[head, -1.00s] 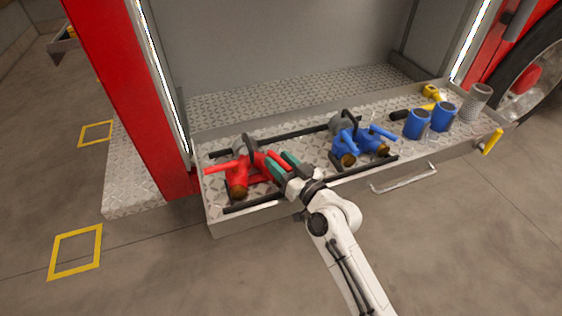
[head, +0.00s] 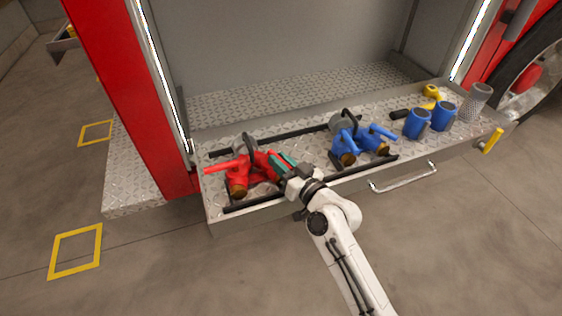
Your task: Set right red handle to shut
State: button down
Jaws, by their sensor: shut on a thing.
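The red divider (head: 238,178), a forked fitting with brass-coloured ends, lies in the open tray at the left. Its left red handle (head: 217,167) sticks out to the left. Its right red handle (head: 274,164) points right, toward my gripper. My gripper (head: 281,165), with green fingers, reaches in from the lower right and is shut on the right red handle. The fingers and wrist hide part of this handle, so its exact angle is hard to tell.
A blue divider (head: 359,142) lies to the right of my gripper in the same tray (head: 221,213). Blue fittings (head: 417,123), a grey mesh strainer (head: 475,103) and yellow parts (head: 432,92) stand at the right end. Black rails (head: 277,137) run along the tray.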

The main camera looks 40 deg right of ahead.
jog(key=b, duration=0.3)
jog(key=shift+w+d+f+n+y, duration=0.1)
jog(key=shift+d+f+n+y, duration=0.1)
jog(key=shift+f+n+y, duration=0.1)
jog(key=y+b, duration=0.1)
jog(key=b, duration=0.1)
jog(key=shift+d+b, duration=0.1)
jog(key=shift+b, duration=0.2)
jog(key=shift+r+n+y+b, duration=0.3)
jog(key=shift+n+b, duration=0.1)
jog(key=shift+b, duration=0.1)
jog(key=c, duration=1)
grip_release()
jog(key=shift+c, duration=0.2)
jog(key=s+d, duration=0.1)
jog(key=s, duration=1)
jog(key=shift+d, duration=0.15)
jog(key=shift+c, duration=0.2)
